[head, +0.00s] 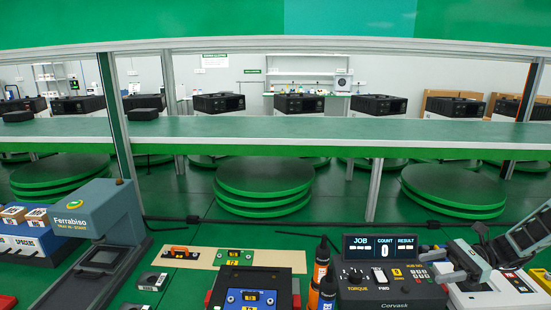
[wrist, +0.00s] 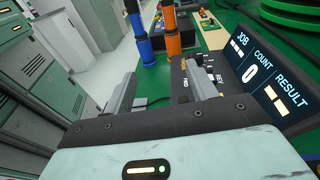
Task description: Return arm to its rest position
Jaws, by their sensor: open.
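My gripper (head: 460,264) is at the lower right in the head view, beside the right end of the torque controller (head: 390,293). In the wrist view my gripper (wrist: 160,88) has its two grey fingers apart, with nothing between them. The controller's display (wrist: 262,72), reading JOB, COUNT 0 and RESULT, stands to the right of the fingers in the wrist view. I cannot tell the exact gap between my gripper and the controller.
An orange driver (head: 321,262) and a blue-banded one stand left of the controller. A dark fixture (head: 283,280) holds a blue plate. A tan mat (head: 285,260) carries small parts. A grey Ferrabiso machine (head: 85,225) stands left. A raised green shelf (head: 300,130) crosses behind, above round turntables (head: 264,178).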

